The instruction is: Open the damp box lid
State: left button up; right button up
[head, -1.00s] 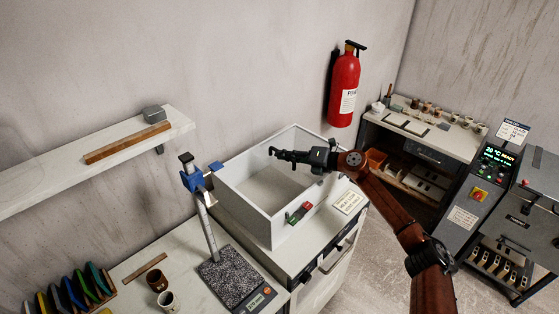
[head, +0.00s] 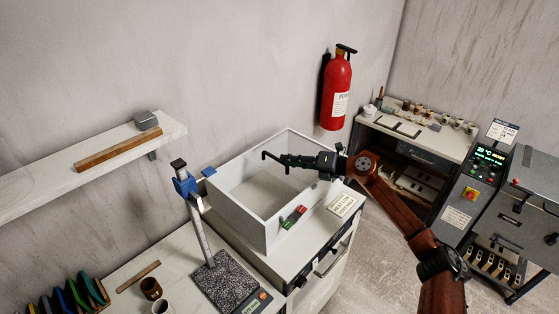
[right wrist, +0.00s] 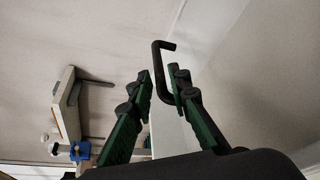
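The damp box (head: 268,236) is a pale grey box on the counter, and its inside shows from above. I cannot make out a lid panel, which may be clear or raised. A dark bent handle (head: 266,154) shows over the box. My right gripper (head: 292,160) reaches over the box from the right. In the right wrist view the C-shaped handle (right wrist: 157,58) has its lower end between the green fingers (right wrist: 160,86), close to the right finger. A gap shows on the left side, so the fingers look open around it. My left gripper is out of view.
A blue-clamped height gauge (head: 199,220) on a speckled base stands left of the box. Red and green blocks (head: 293,217) are at its front. A wall shelf (head: 90,165) is at the left, a fire extinguisher (head: 337,90) behind, and a control cabinet (head: 465,195) at the right.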

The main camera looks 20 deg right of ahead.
jog(key=v, duration=0.7)
dwell(0.3)
